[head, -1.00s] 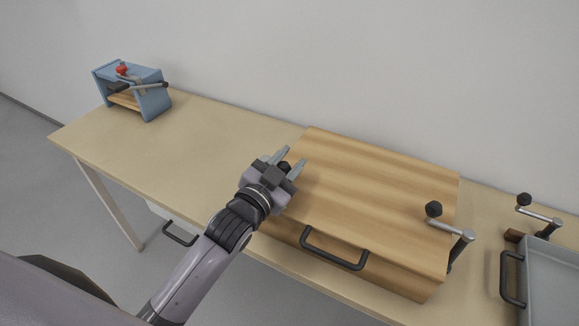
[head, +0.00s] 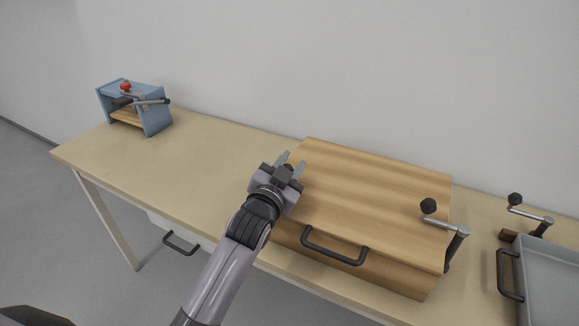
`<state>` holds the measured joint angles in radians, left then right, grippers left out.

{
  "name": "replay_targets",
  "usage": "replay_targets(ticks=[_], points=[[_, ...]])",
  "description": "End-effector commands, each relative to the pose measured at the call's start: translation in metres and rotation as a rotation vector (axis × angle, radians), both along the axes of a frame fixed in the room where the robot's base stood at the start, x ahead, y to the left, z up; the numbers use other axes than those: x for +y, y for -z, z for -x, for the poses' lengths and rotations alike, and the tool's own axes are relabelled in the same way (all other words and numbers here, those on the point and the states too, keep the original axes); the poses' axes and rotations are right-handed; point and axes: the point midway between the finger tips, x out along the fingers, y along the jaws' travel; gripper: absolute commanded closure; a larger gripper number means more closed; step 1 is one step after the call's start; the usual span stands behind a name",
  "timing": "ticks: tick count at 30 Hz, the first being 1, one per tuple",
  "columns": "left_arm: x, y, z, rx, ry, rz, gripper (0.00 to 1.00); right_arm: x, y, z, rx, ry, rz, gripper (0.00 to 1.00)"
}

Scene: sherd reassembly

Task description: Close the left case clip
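The wooden case (head: 365,195) stands on the table with its lid down and a black handle (head: 333,247) on its front. My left gripper (head: 292,162) is at the left edge of the lid, its two grey fingers apart. A small dark shape, perhaps the left clip's knob (head: 289,168), shows between the fingers. The rest of the left clip is hidden behind the gripper, so its position cannot be told. The right clip (head: 444,224), a grey lever with a black knob, is at the case's right side. My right gripper is not in view.
A blue press-like device (head: 151,119) with a red knob stands at the far left of the table (head: 200,145). A grey tray (head: 550,270) with a black handle and another knobbed lever (head: 530,213) are at the right.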

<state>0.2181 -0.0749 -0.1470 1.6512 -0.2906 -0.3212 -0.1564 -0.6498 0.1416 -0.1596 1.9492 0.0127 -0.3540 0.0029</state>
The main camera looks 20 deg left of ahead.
Motion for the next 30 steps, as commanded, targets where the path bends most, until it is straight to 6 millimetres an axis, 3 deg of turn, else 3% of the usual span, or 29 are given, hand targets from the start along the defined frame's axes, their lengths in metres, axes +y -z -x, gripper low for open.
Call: replay_targets(ticks=[1,2,3,14,30], points=[[0.001,-0.008,-0.001,-0.016,-0.001,0.004,0.56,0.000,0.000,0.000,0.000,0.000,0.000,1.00],[0.001,-0.008,-0.001,-0.016,0.000,0.004,0.46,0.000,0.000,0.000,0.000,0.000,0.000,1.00],[0.000,-0.007,-0.001,-0.015,0.000,0.004,0.43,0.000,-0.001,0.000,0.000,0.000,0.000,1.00],[0.000,-0.002,0.004,-0.006,0.001,0.002,0.43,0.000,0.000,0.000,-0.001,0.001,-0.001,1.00],[0.005,-0.004,0.065,-0.009,0.001,0.003,0.43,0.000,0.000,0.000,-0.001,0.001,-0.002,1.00]])
